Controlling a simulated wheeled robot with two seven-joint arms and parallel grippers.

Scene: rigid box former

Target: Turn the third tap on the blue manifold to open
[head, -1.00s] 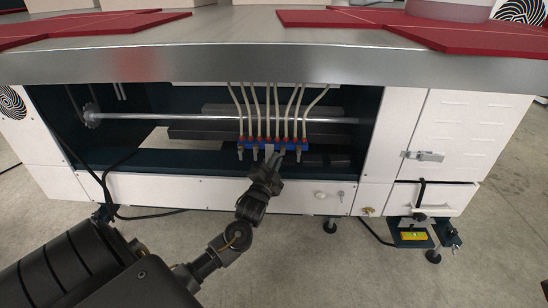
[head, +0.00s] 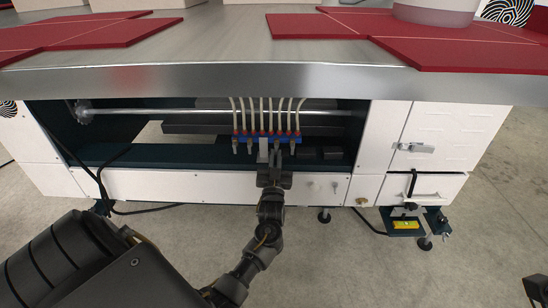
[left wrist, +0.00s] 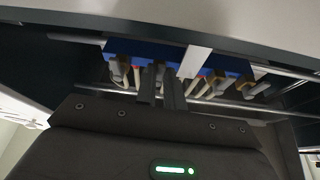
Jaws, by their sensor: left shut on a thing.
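The blue manifold (head: 290,139) is mounted inside the open bay under the worktop, with red fittings and pale hoses on top and taps hanging below. A white bracket (head: 263,148) crosses its middle. My left gripper (head: 274,165) reaches up from below, just right of the bracket, shut on a tap that seems the third from the left; its fingers mostly hide it. The left wrist view shows the manifold (left wrist: 150,52) from beneath, the fingers (left wrist: 163,88) at its underside and a free tap (left wrist: 118,70) beside them. The handle's exact angle is hidden.
The steel worktop edge (head: 200,82) overhangs the bay. A white lower panel (head: 160,186) runs below the opening, close to my gripper. A metal rod (head: 150,114) crosses behind. Right are a latched white door (head: 455,125) and a drawer (head: 430,187).

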